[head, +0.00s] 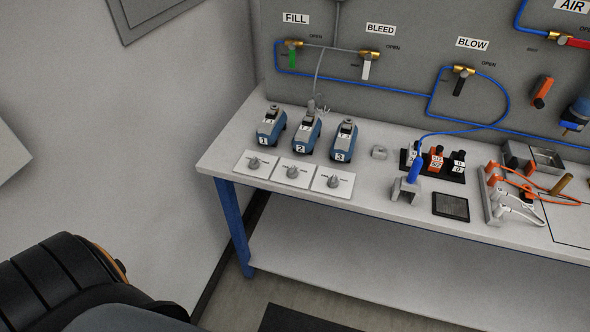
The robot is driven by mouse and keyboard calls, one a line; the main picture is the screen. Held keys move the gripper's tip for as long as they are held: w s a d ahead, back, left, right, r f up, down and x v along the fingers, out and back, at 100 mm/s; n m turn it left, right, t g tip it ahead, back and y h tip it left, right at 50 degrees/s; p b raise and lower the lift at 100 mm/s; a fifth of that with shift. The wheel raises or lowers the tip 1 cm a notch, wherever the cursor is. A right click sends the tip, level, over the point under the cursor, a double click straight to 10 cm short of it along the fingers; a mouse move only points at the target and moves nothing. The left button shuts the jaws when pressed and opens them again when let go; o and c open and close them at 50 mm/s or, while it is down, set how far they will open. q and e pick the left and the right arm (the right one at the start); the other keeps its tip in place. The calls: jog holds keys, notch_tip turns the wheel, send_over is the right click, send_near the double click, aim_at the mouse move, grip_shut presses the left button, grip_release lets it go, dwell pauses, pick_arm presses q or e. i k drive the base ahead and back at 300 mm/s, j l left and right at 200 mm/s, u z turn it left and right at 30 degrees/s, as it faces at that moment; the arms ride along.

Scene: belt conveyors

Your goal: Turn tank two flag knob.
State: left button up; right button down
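Three small blue-and-grey tanks numbered 1, 2 and 3 stand in a row on the workbench. Tank two (306,136) is the middle one, between tank one (271,127) and tank three (344,142). A white plate with a grey knob lies in front of each tank. The middle plate's knob (293,172) is in front of tank two; its exact setting is too small to read. A dark arm part of mine shows at the lower left, away from the bench. Neither gripper is in view.
The workbench (232,160) has blue legs. Behind it a grey panel holds FILL (292,56), BLEED (367,67) and BLOW (460,80) valves with blue hoses. A blue-handled tool (413,172), black tray (451,206) and orange cables occupy the right side.

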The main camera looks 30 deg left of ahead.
aim_at(293, 172)
jog(key=i+u, duration=0.2)
jog(key=u, duration=1.25)
